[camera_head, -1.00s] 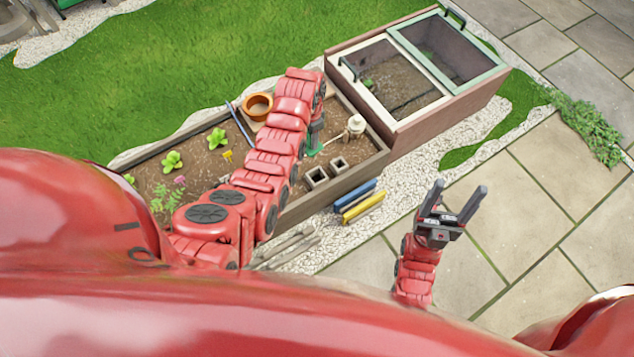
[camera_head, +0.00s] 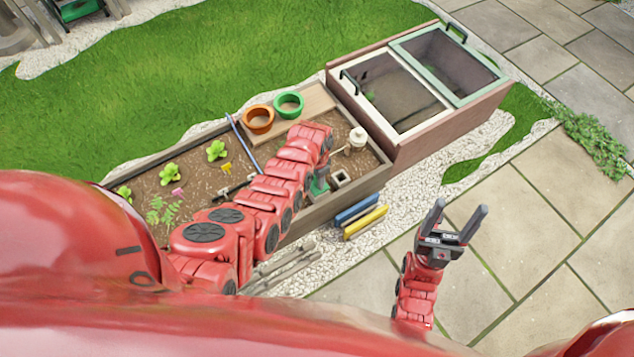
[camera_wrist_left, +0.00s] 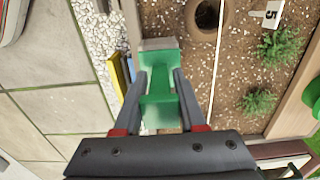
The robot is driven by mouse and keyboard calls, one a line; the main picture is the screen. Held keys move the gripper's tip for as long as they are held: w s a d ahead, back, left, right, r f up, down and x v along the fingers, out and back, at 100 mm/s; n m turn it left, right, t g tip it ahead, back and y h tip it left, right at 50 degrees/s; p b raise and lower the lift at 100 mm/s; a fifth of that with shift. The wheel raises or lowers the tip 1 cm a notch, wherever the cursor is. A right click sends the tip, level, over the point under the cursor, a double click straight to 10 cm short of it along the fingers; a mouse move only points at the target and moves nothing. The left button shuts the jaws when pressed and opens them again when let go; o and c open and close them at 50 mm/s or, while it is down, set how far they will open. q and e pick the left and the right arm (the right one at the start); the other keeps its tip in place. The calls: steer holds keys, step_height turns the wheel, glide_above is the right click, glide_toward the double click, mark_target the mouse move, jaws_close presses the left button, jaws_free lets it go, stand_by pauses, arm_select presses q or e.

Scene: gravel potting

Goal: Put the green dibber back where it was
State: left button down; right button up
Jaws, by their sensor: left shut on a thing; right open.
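My left gripper (camera_head: 320,181) is above the near right side of the planter bed, close to its front wall. It is shut on a green thing, which I take to be the green dibber (camera_head: 319,187). In the left wrist view the green dibber (camera_wrist_left: 160,100) sits between the two fingers, with green parts showing beyond and between them. Its lower end cannot be made out. My right gripper (camera_head: 453,228) is open and empty above the paving at the right.
An orange pot (camera_head: 259,119) and a green pot (camera_head: 289,104) stand at the back. A cold frame (camera_head: 405,95) adjoins. Blue (camera_head: 357,209) and yellow (camera_head: 365,222) pieces lie outside.

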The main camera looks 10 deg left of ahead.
arm_select(q)
steer(key=shift+f, duration=0.65)
steer(key=shift+c, duration=2.4)
jaws_free()
steer(key=shift+f, duration=0.1)
